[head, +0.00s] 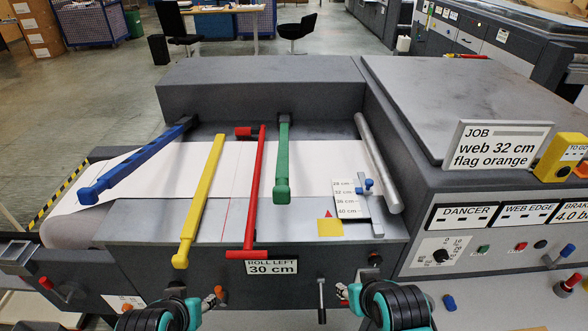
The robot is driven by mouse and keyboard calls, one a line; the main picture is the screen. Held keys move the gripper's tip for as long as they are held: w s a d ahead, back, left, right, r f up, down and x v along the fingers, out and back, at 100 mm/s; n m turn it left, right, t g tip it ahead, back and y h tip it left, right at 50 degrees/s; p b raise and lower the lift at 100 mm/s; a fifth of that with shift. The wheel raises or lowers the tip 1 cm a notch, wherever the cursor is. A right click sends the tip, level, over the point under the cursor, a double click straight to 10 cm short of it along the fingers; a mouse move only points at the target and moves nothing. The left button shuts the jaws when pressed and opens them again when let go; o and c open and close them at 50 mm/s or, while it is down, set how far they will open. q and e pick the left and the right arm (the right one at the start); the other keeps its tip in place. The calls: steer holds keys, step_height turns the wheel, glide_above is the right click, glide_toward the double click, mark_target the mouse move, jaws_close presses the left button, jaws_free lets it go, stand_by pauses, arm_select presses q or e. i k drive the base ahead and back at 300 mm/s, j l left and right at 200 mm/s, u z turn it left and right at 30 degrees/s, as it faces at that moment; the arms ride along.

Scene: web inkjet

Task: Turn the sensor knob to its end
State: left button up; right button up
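A small blue knob (369,187) sits on a grey slide bar beside a white scale plate (346,198) marked 28, 32, 36 and 40 cm, at the right of the web. It is near the 32 cm mark. No label names it as the sensor knob. A black dial (440,256) with a printed scale is on the front panel. My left gripper (212,299) is at the bottom edge, left of centre, below the machine front. My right gripper (347,293) is at the bottom, right of centre. Neither touches a knob; their finger gaps are unclear.
Blue (135,165), yellow (200,200), red (256,195) and green (283,165) bars lie over the white web. A job sign (495,148) reads web 32 cm, flag orange. A black lever (321,300) hangs between my grippers.

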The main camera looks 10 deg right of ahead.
mark_target(375, 260)
steer(key=k+l+z, duration=0.1)
steer(key=k+l, duration=0.15)
steer(key=k, duration=0.15)
steer(key=k+l, duration=0.25)
steer(key=k, duration=0.15)
steer(key=z, duration=0.05)
